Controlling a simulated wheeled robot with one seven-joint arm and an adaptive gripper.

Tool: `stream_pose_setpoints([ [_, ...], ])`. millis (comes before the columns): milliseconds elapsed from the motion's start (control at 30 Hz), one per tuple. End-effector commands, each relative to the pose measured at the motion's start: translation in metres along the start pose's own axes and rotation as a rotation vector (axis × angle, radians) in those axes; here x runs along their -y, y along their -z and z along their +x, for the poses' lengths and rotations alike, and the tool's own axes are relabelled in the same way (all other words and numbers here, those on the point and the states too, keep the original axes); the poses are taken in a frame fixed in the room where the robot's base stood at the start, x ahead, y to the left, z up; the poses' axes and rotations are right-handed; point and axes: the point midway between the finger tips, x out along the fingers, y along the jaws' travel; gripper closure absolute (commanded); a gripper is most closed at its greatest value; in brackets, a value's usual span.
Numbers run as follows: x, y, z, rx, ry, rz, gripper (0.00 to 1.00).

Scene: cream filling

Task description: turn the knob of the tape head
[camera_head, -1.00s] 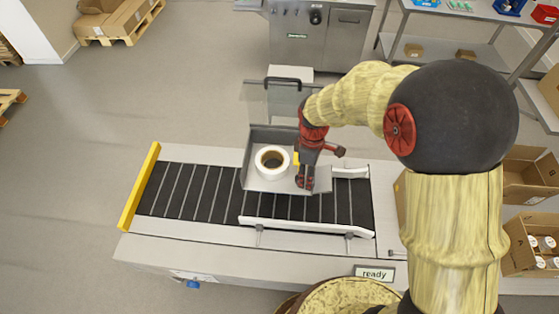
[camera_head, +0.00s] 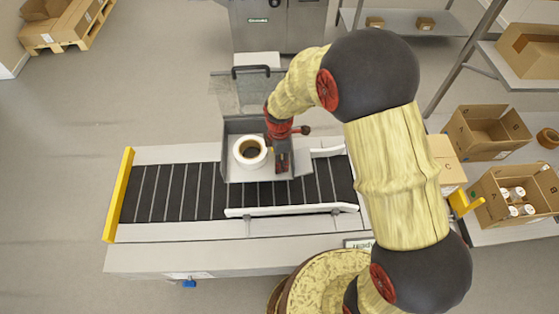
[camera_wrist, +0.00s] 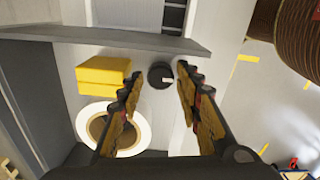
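The tape head (camera_head: 228,130) is a grey open housing over the conveyor, with a white tape roll (camera_head: 250,152) in it. The roll also shows in the wrist view (camera_wrist: 138,113), at lower left. The knob (camera_wrist: 160,75) is small, round and black with a pale mark, on a light surface in the wrist view. My gripper (camera_wrist: 158,79) is open, with one finger to each side of the knob; I cannot tell whether either touches it. In the head view my gripper (camera_head: 281,163) points down just right of the roll and hides the knob.
A yellow block (camera_wrist: 103,75) is left of the knob. A raised clear cover (camera_head: 228,97) with a dark handle stands behind the tape head. White guide rails (camera_head: 290,210) run along the conveyor (camera_head: 180,192). Open cartons (camera_head: 487,132) stand at right.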

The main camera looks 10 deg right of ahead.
Motion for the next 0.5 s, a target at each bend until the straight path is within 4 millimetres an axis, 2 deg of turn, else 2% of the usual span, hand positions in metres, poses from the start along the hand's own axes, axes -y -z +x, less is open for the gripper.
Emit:
stream_pose_setpoints([
  [133,0.0001,0.0,0.0073,0.0,0.0,0.0,0.65],
  [367,-0.0001,0.0,0.0082,0.0,-0.001,0.001,0.65],
  [500,-0.0001,0.0,0.0081,0.0,-0.001,0.001,0.72],
])
